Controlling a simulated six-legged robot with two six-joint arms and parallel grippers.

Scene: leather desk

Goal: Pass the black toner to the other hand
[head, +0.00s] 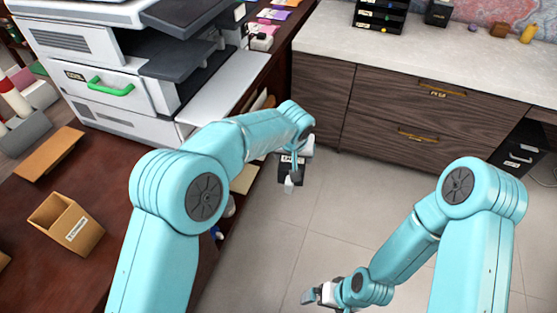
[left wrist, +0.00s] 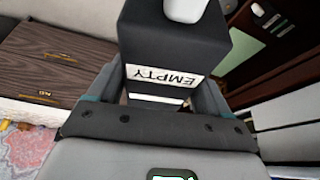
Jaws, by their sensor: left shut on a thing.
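The black toner (head: 290,173) is in my left gripper (head: 294,160), held in the air over the tiled floor. In the left wrist view the black toner (left wrist: 150,45) stands between the two fingers, with a white label reading EMPTY and a pale knob at its far end. My left gripper (left wrist: 158,100) is shut on it. My right gripper (head: 312,296) is low in the head view, apart from the toner and seemingly empty. It is too small there to tell how far its fingers are apart.
A large printer (head: 120,75) with a green handle stands at the upper left. A cardboard box (head: 68,222) sits on the brown leather desk (head: 28,172). A wood-fronted cabinet (head: 400,100) with a pale top stands at the back. Tiled floor (head: 345,215) is open between the arms.

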